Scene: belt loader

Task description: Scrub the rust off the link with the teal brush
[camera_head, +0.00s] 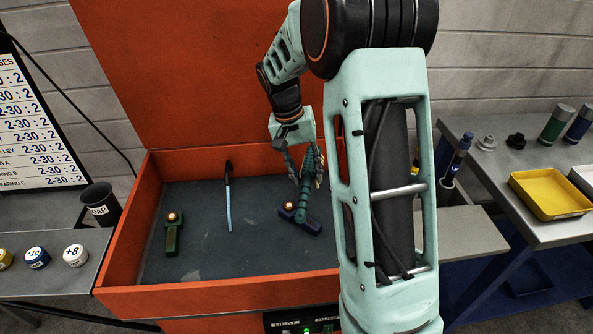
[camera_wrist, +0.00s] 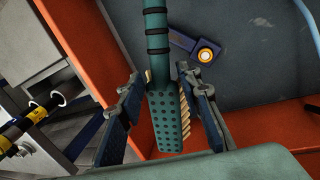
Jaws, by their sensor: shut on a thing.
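My gripper (camera_head: 306,166) is shut on the teal brush (camera_head: 309,163) above the right part of the orange tub. In the wrist view my fingers (camera_wrist: 163,78) sit on both sides of the brush (camera_wrist: 166,112); its perforated head and tan bristles are nearest the camera, and its black-ringed handle runs away. A dark blue link (camera_head: 312,226) with a round orange-and-pale end lies on the tub floor. In the head view the brush's lower end overlaps it; contact cannot be told. In the wrist view the link (camera_wrist: 183,41) lies right of the handle. Rust is not clearly visible.
The orange tub (camera_head: 215,292) has raised walls. A green bar (camera_head: 172,238) with an orange-topped end lies at its left. A yellow tray (camera_head: 551,194) rests on the right bench.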

